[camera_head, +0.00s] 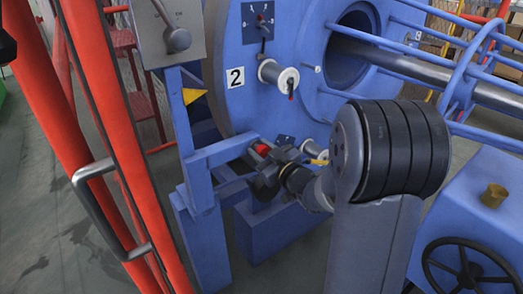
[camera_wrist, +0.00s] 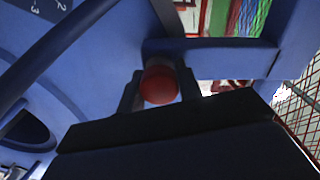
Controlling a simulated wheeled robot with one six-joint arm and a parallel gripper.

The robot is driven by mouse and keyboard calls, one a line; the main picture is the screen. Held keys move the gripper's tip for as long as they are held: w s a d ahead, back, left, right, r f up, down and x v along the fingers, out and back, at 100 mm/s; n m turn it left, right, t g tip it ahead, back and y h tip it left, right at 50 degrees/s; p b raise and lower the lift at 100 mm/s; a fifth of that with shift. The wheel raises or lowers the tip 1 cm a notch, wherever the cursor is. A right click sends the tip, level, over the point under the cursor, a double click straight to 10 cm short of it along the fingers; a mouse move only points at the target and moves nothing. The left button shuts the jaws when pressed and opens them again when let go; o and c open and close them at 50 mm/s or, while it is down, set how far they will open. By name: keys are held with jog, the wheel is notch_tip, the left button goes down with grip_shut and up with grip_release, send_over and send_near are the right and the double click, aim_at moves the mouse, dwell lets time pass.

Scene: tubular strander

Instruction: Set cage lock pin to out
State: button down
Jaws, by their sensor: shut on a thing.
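The cage lock pin shows as a red knob (camera_head: 262,148) at the blue bracket (camera_head: 222,152) beside the large blue cage plate. In the wrist view the red round knob (camera_wrist: 160,84) sits between the two dark fingers. My gripper (camera_head: 266,160) reaches in from the right and is shut on the knob. The fingers hide part of the knob in the head view. The pin's shaft is hidden, so I cannot tell how far it stands out.
The blue disc (camera_head: 236,110) carries a "2" label and a white spool (camera_head: 278,76). A red guard frame with a grey handle (camera_head: 110,210) stands on the left. A blue housing with a black handwheel (camera_head: 468,270) is at lower right. Grey floor shows at lower left.

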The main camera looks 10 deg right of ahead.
aim_at(265, 153)
jog(key=shift+v, duration=1.7)
jog(key=c, duration=1)
grip_release()
jog(key=shift+s, duration=0.1)
jog(key=p+v, duration=0.1)
jog(key=v, duration=0.9)
jog(key=shift+s+d, duration=0.15)
jog(key=shift+s, duration=0.15)
jog(key=b+x, duration=0.1)
jog(key=x, duration=1.2)
jog(key=shift+w, duration=0.2)
